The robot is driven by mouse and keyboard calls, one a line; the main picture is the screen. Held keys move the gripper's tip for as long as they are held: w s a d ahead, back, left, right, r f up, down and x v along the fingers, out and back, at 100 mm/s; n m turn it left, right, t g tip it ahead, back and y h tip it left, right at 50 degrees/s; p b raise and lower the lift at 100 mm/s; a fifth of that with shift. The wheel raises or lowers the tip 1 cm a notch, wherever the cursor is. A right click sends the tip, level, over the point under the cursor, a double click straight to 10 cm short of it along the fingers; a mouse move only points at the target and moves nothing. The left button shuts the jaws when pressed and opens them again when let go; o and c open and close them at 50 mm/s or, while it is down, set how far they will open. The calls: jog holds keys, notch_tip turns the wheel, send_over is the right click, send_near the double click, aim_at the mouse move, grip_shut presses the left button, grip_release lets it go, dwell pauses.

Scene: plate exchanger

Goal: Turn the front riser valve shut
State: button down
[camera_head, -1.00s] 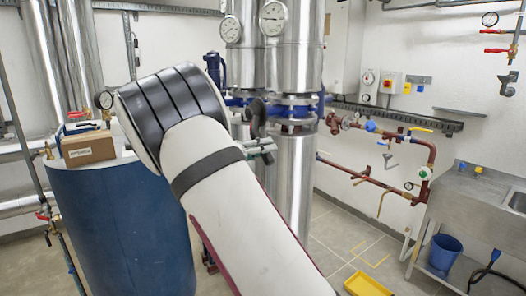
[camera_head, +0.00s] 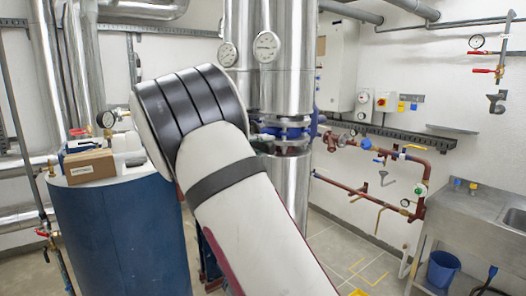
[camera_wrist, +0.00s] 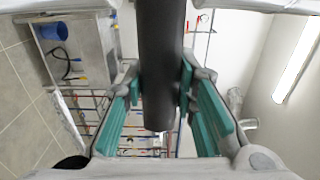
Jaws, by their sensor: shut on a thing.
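The front riser is a shiny metal pipe (camera_head: 290,185) behind my arm in the head view. Blue flanges (camera_head: 287,132) sit on it, partly covered by my arm. My gripper (camera_wrist: 160,85) shows in the wrist view, with teal pads on both sides of a thick dark grey bar (camera_wrist: 160,45). The gripper is shut on this bar, which looks like the valve handle. The bar's rounded end sticks out past the pads toward the camera. In the head view my arm hides most of the gripper and the handle, so the handle's angle to the pipe cannot be told.
A blue tank (camera_head: 120,235) with a cardboard box (camera_head: 88,165) on top stands left of my arm. Red-brown pipes (camera_head: 365,192) with small valves run along the right wall. A metal sink (camera_head: 475,215) and a blue bucket (camera_head: 442,267) are at the far right.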

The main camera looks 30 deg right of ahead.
jog(key=shift+r, duration=0.3)
jog(key=c, duration=1.3)
grip_release()
jog(key=shift+a+f, duration=0.1)
jog(key=shift+a, duration=0.3)
jog(key=a, duration=1.1)
jog(key=shift+s+a, duration=0.15)
